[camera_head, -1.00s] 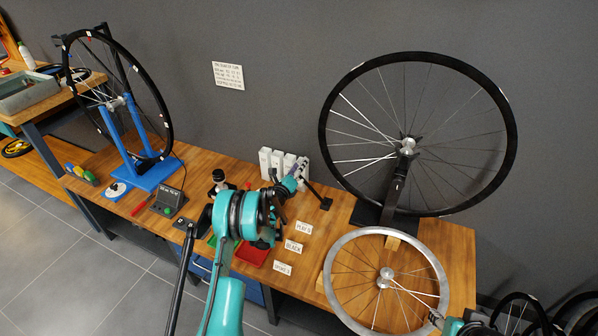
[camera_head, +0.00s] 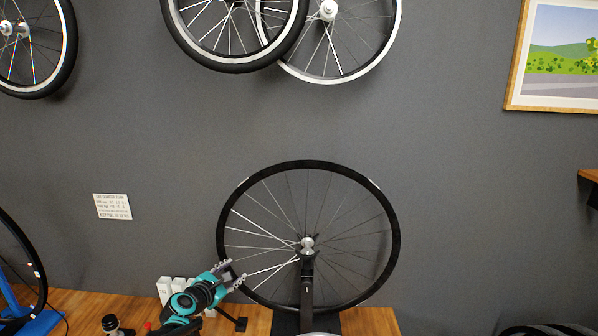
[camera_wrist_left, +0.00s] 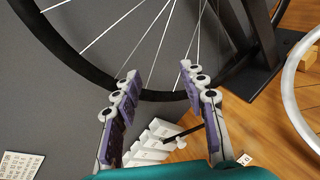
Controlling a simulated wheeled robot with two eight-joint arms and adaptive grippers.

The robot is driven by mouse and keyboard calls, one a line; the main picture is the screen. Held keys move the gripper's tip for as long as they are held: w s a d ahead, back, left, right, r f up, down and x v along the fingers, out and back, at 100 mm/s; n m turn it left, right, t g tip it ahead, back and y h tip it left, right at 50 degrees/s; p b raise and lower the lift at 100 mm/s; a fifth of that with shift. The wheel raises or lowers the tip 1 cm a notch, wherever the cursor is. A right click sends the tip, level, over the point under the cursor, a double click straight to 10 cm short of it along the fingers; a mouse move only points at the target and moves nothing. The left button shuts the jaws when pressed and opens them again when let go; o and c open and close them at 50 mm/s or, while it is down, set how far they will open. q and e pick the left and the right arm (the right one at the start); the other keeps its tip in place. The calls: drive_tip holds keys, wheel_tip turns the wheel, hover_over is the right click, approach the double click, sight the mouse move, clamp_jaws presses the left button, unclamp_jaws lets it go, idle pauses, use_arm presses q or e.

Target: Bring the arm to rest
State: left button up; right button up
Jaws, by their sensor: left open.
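My left gripper (camera_head: 232,276) is at the lower middle of the head view, in front of the lower left rim of a black-rimmed wheel (camera_head: 392,240) on a dark stand. In the left wrist view the gripper (camera_wrist_left: 158,85) shows two spread, purple-padded fingers with nothing between them. The black rim (camera_wrist_left: 88,70) and spokes of the wheel lie beyond the fingertips. I cannot tell whether a finger touches the wheel. My right gripper is not in view.
A silver rim (camera_wrist_left: 292,90) lies at the right in the wrist view. Wheels (camera_head: 235,65) hang on the grey wall above. A framed picture (camera_head: 560,60) hangs at upper right.

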use_arm(q)
drive_tip(key=s+d+r+m+g+y, duration=0.1)
drive_tip(key=s+d+m+g, duration=0.15)
drive_tip(key=s+m, duration=0.6)
drive_tip(key=s+d+r+m+g, duration=0.1)
drive_tip(key=s+d+m+g, duration=0.15)
drive_tip(key=s+m, duration=0.65)
drive_tip(key=s+a+f+m+g+y, duration=0.1)
drive_tip(key=s+f+m, duration=0.2)
drive_tip(key=s, duration=0.7)
drive_tip(key=s+a+f+m+g+y, duration=0.1)
drive_tip(key=s+m, duration=0.4)
drive_tip(key=s, duration=0.6)
drive_tip(key=shift+s+a+f+y, duration=0.25)
drive_tip(key=shift+f+y, duration=0.35)
drive_tip(key=shift+f, duration=0.3)
drive_tip(key=shift+d, duration=0.1)
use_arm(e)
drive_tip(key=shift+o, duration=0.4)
